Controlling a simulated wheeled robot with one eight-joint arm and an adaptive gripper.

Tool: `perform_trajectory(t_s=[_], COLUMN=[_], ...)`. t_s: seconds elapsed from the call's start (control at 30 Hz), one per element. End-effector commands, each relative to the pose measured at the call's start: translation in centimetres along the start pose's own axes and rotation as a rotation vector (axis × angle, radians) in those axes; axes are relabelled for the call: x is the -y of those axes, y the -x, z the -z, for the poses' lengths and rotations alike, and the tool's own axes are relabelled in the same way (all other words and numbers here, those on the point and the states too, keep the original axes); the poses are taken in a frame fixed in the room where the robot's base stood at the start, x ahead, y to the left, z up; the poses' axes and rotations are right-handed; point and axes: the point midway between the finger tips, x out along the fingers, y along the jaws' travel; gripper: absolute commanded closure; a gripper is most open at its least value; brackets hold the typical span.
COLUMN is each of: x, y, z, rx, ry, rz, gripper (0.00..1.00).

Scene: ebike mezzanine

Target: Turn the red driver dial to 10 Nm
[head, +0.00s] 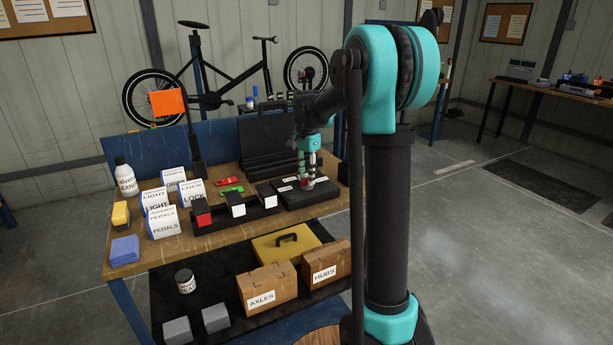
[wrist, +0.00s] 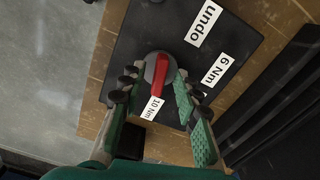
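The red driver dial (wrist: 159,74) is a grey round knob with a red bar across it, on a dark panel (wrist: 130,48). In the wrist view the bar's lower end lies toward the 10 Nm label (wrist: 153,108). The undo label (wrist: 206,24) and 6 Nm label (wrist: 217,70) are up and to the right. My gripper (wrist: 157,76) has its fingers on either side of the dial, with a gap visible at the left finger; contact at the right one is unclear. In the head view my gripper (head: 308,166) is down over the panel, mostly hiding the dial.
The panel sits on a wooden workbench (head: 150,257). Left of it are a black tray with red and white blocks (head: 238,209), several white boxes (head: 165,222) and a white bottle (head: 125,178). An open black case (head: 262,140) stands behind.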

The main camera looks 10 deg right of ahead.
Motion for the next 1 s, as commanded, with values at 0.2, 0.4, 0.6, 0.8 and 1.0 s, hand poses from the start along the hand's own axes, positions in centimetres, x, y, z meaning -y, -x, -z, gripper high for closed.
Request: perform_trajectory(t_s=[0.2, 0.4, 0.6, 0.8, 1.0], x=[0.0, 0.0, 0.0, 0.0, 0.0], y=[0.0, 1.2, 5.0, 8.9, 11.3], z=[0.0, 0.0, 0.0, 0.0, 0.0], rx=[0.000, 0.000, 0.000, 0.000, 0.000], ry=[0.001, 0.001, 0.001, 0.000, 0.000], rz=[-0.001, -0.001, -0.001, 0.000, 0.000], gripper=[0.67, 0.67, 0.67, 0.67, 0.67])
